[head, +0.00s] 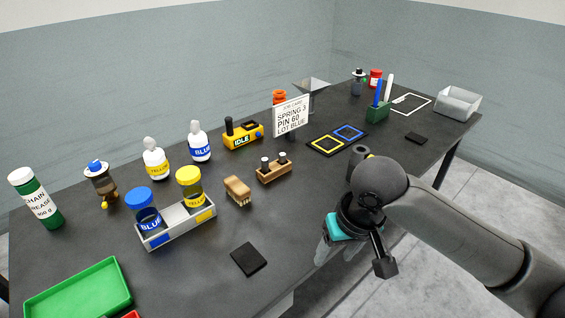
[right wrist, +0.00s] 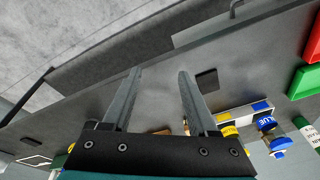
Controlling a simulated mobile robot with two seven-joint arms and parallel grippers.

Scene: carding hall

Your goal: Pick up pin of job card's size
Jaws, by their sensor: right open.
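The job card (head: 291,116) stands upright at the back middle and reads spring 3, pin 60, lot blue. A wooden block (head: 273,174) in front of it holds two short dark-topped pins, a left one (head: 265,162) and a right one (head: 282,157). I cannot read any size on them. My right gripper (head: 325,250) hangs at the table's front edge, to the right of and nearer than the block. In the right wrist view its two fingers (right wrist: 160,76) are apart with nothing between them. My left gripper is not in view.
A brush (head: 237,190) lies left of the block. A grey tray (head: 179,228) holds blue-lidded and yellow-lidded jars. A black pad (head: 248,259) lies near the front edge. Yellow and blue framed squares (head: 337,140) lie to the right. A green tray (head: 80,294) is at front left.

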